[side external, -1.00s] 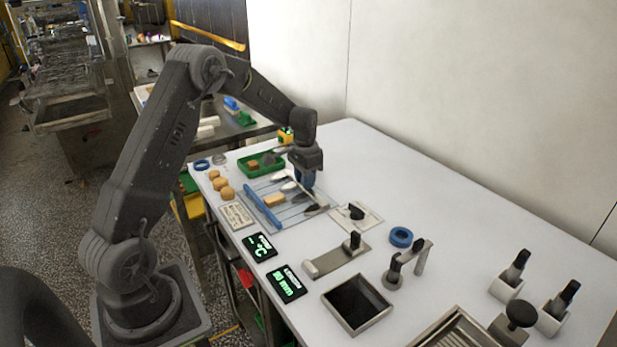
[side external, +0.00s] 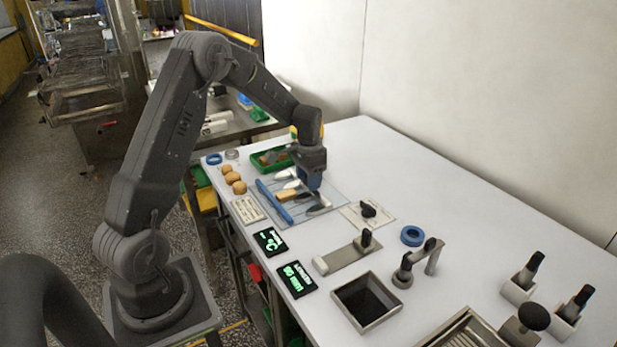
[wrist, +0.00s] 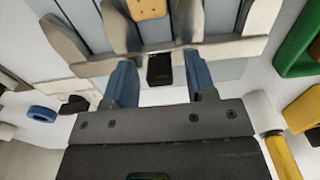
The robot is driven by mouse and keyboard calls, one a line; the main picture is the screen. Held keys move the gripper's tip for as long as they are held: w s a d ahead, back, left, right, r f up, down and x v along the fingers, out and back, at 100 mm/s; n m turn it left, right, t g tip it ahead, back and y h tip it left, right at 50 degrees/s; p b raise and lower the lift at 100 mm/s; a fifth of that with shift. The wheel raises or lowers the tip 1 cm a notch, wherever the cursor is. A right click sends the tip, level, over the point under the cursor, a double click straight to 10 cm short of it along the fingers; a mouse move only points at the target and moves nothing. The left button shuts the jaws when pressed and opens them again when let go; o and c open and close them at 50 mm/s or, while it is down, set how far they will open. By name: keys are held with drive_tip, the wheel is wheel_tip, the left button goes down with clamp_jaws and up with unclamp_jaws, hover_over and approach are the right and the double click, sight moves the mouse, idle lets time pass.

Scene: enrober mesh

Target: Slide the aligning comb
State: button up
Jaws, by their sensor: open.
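The comb is a pale bar (wrist: 225,50) with wedge-shaped teeth, lying across the mesh plate (wrist: 85,12) in the wrist view. A short black block (wrist: 160,68) stands at the middle of the bar. My gripper (wrist: 162,85) is open and empty, its two blue fingers at either side of the block, with gaps showing. In the side view my gripper (side external: 312,188) is low over the mesh plate (side external: 335,192) and hides most of the comb. A tan biscuit (side external: 287,195) lies on the mesh between teeth; it also shows in the wrist view (wrist: 147,8).
A blue bar (side external: 273,202) lies along the plate's left side. Round biscuits (side external: 233,178) stand left of it, and a green tray (side external: 265,163) stands behind. A black knob (side external: 368,209) on a pale plate and a blue ring (side external: 412,236) are to the right.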

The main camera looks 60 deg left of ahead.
wheel_tip(320, 180, up, 14)
idle(0.6)
drive_tip(key=shift+f, duration=0.1)
wheel_tip(320, 180, down, 14)
drive_tip(key=shift+r, duration=0.15)
idle(0.4)
drive_tip(key=shift+c, duration=0.2)
clamp_jaws()
idle(0.3)
